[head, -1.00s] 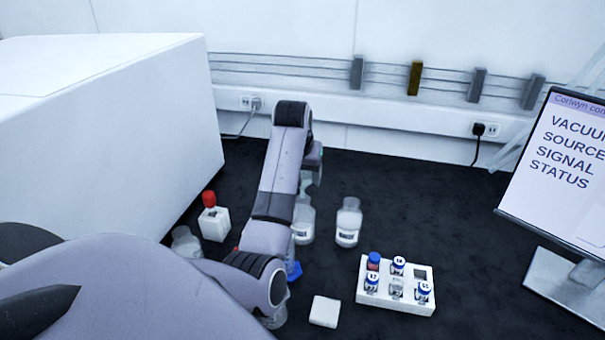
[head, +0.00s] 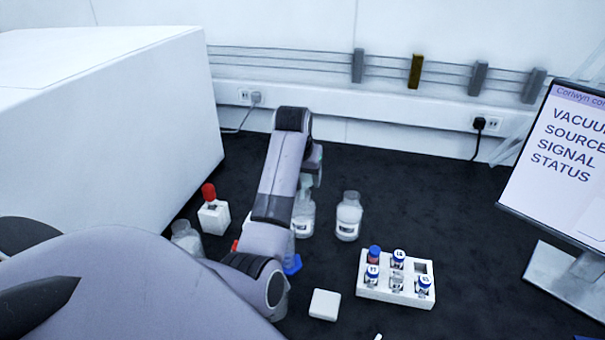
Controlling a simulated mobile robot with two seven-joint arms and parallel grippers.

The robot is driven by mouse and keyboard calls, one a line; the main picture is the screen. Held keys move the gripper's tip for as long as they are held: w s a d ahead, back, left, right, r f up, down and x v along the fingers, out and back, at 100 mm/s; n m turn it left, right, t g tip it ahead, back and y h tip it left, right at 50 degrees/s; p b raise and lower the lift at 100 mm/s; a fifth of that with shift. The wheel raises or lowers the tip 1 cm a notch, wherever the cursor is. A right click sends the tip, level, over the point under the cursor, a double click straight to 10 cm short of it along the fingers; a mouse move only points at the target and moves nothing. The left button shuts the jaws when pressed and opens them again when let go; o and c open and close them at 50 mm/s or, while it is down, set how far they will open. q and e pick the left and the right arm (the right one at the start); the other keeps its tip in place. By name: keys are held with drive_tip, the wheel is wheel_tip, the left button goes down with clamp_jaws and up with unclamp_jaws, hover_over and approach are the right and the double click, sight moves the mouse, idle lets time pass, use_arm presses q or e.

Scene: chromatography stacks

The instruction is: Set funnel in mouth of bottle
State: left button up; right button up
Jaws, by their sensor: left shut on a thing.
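My left arm reaches over the black bench, and its gripper (head: 314,172) hangs past the far end of the forearm, mostly hidden behind it. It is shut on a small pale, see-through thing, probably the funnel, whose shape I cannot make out. Just below the gripper stands a clear bottle (head: 305,222) with a white label, its left side and mouth partly hidden by my arm. I cannot tell whether the held thing touches the bottle. A similar open bottle (head: 348,217) stands upright to its right. My right gripper is not in view.
A white rack (head: 384,292) holds several capped vials. A white block (head: 325,304), a red-topped holder (head: 213,217), another clear bottle (head: 186,238) and a blue item (head: 293,266) are near my arm. A large white box (head: 110,120) stands left, a screen (head: 568,170) right.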

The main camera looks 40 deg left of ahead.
use_arm(q)
drive_tip(key=shift+f, duration=0.15)
drive_tip(key=shift+f, duration=0.55)
drive_tip(key=o, duration=1.2)
drive_tip(key=shift+o, duration=0.2)
drive_tip(key=shift+r, duration=0.1)
drive_tip(key=shift+r+p, duration=0.3)
drive_tip(key=shift+r, duration=3.15)
